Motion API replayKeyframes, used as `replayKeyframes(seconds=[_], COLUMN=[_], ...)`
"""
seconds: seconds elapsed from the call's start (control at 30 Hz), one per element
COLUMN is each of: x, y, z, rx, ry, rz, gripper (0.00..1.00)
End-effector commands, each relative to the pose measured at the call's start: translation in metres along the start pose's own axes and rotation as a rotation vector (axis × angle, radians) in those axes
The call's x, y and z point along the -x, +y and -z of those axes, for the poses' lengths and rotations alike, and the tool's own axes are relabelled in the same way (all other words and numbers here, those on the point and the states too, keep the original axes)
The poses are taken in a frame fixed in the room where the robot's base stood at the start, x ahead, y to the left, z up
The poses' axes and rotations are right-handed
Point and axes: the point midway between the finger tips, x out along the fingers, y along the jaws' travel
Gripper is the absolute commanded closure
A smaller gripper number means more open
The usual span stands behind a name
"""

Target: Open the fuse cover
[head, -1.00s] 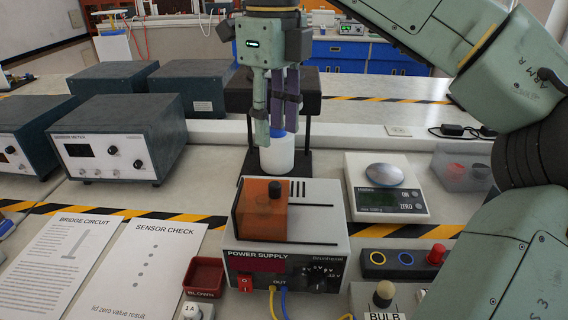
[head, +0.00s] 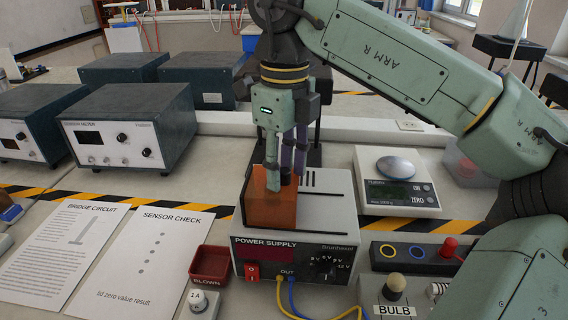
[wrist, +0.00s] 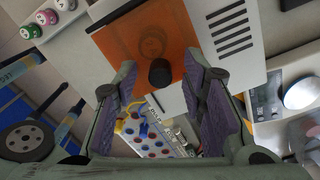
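The fuse cover (head: 268,208) is an orange, see-through lid on top of the white power supply (head: 325,205). It lies flat and shut, with a dark knob on it. In the wrist view the black knob (wrist: 160,72) stands on the orange cover (wrist: 140,35). My gripper (head: 284,182) is right at the cover's knob in the head view and hides most of it. In the wrist view my gripper (wrist: 160,95) has its two purple-padded fingers apart, with the knob between and beyond them. I cannot see contact with the knob.
A red tray (head: 210,263) marked BLOWN and a fuse labelled 1A (head: 204,300) stand left of the power supply. A scale (head: 397,190) stands to the right. A button box (head: 412,256) and bulb (head: 394,286) are at front right. Blue and yellow cables leave the supply's front.

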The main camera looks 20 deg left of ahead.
Motion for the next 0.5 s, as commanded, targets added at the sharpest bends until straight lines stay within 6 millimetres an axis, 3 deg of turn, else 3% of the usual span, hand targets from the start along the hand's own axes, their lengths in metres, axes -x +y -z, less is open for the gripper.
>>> replayKeyframes(seconds=[0.07,0.5], x=[0.0001,0.0003], y=[-0.0001,-0.0001], z=[0.0,0.0], rx=[0.0,0.0], ry=[0.0,0.0], rz=[0.0,0.0], gripper=[0.62,0.91])
